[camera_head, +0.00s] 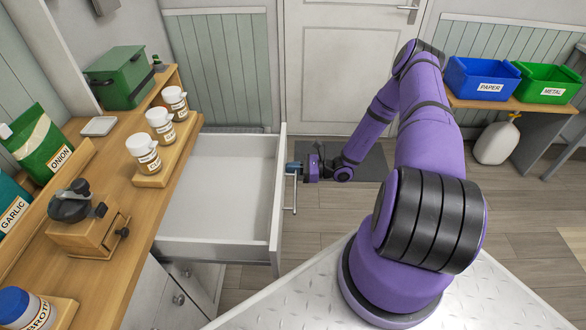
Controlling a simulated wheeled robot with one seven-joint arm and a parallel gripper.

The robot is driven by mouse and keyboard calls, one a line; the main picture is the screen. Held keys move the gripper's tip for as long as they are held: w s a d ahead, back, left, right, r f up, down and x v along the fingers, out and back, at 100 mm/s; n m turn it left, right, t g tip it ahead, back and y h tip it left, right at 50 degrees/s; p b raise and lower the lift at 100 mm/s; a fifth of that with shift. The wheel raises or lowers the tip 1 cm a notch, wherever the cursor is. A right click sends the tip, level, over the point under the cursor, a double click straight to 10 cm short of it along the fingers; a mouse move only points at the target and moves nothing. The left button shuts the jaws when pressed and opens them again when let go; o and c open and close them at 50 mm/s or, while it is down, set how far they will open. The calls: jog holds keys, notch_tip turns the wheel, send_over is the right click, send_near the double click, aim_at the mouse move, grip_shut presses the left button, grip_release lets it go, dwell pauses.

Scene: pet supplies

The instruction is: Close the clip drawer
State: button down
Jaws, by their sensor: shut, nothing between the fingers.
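The drawer (227,242) is a white box pulled out from under the wooden counter on the left. It is open and its inside looks empty. Its front panel faces right and carries a metal bar handle (294,196). My gripper (292,168) is shut, at the outer side of the drawer front, by the upper end of the handle. I cannot tell whether its tips touch the handle or the panel. My purple arm reaches to it from the right.
The wooden counter (123,122) carries several white jars, a green box (120,77), a small wooden grinder (88,228) and labelled bags. A blue PAPER bin (482,78) and a green METAL bin (547,83) stand at the back right. Floor right of the drawer is clear up to my arm.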

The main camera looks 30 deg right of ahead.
send_near(204, 175)
jog(key=w+a+r, duration=0.1)
jog(key=a, duration=0.1)
jog(key=w+a+r, duration=0.2)
jog(key=a, duration=0.1)
jog(key=w+a+r, duration=0.1)
jog(key=w+a, duration=0.1)
jog(key=shift+w+a+r, duration=0.15)
jog(key=shift+r, duration=0.2)
jog(key=shift+w+a, duration=0.2)
jog(key=shift+w+a+r, duration=0.1)
jog(key=shift+a+r, duration=0.05)
jog(key=shift+a, duration=0.05)
jog(key=shift+r, duration=0.1)
